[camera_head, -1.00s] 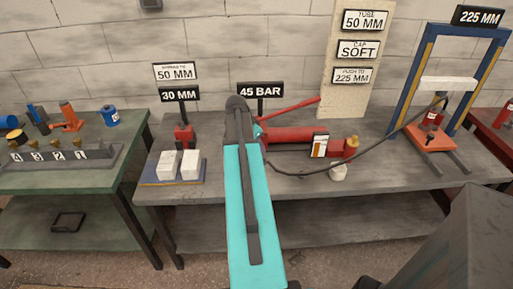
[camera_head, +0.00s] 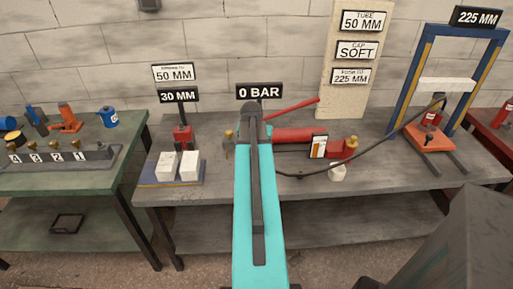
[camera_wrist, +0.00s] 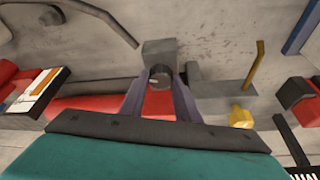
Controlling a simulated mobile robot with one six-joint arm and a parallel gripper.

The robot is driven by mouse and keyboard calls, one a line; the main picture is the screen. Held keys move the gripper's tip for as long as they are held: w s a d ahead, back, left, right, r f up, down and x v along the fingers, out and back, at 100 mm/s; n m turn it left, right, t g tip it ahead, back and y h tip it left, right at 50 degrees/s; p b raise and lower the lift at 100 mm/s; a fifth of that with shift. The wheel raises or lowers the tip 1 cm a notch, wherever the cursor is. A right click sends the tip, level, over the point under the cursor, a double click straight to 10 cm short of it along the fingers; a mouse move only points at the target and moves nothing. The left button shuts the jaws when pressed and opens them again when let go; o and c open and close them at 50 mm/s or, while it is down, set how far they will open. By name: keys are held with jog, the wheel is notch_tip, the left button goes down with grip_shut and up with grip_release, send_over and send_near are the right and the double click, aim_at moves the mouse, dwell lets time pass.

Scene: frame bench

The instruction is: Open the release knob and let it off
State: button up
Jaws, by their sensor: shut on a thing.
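The release knob (camera_wrist: 161,74) is a small dark round knob in the wrist view, against a grey block (camera_wrist: 160,50). My gripper (camera_wrist: 160,84) has a finger on each side of the knob and is shut on it. In the head view my arm hides the gripper and the knob. The red hand pump (camera_head: 300,134) lies on the middle bench, right of my arm, with its red lever (camera_head: 291,109) slanting up to the right. The black sign (camera_head: 259,91) above it reads 0 BAR.
A dark hose (camera_head: 379,148) runs from the pump to the blue press frame (camera_head: 406,80) at right. A jack (camera_head: 184,138) and white blocks (camera_head: 190,165) stand left of my arm. A small tan-handled piece (camera_head: 228,146) is close beside my arm.

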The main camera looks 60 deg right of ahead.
jog(key=shift+s+f+n, duration=0.1)
jog(key=shift+s+n, duration=0.15)
jog(key=shift+n, duration=0.05)
jog(key=o, duration=1)
jog(key=shift+o, duration=0.2)
jog(key=shift+w, duration=0.1)
jog(key=shift+r, duration=0.2)
jog(key=b+v, duration=0.1)
jog(key=v, duration=1.2)
jog(key=shift+s+r, duration=0.25)
jog(key=shift+s+f, duration=0.1)
